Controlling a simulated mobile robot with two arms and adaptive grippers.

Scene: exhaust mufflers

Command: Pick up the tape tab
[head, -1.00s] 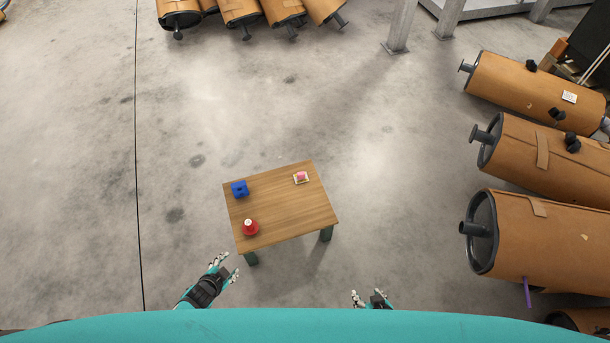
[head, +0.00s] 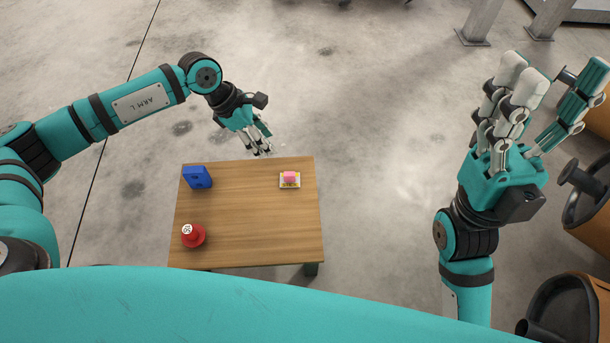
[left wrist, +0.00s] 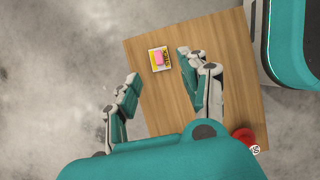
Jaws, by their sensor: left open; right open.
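A small pink piece (head: 290,176), which I take to be the tape tab, sits on a pale yellow-and-white card (head: 290,186) near the far right corner of the wooden table. The pink piece also shows in the left wrist view (left wrist: 159,57), ahead of the fingers and roughly between their lines. My left gripper (head: 262,142) is open and empty, beyond the table's far edge and a little left of the pink piece. It also shows in the left wrist view (left wrist: 160,85). My right gripper (head: 550,85) is open and empty, well right of the table, fingers pointing up in the picture.
The small wooden table (head: 245,215) also holds a blue block (head: 197,177) at the far left and a red round object (head: 193,236) with a white label at the near left. The table's middle is clear. Brown mufflers (head: 585,215) stand at the right.

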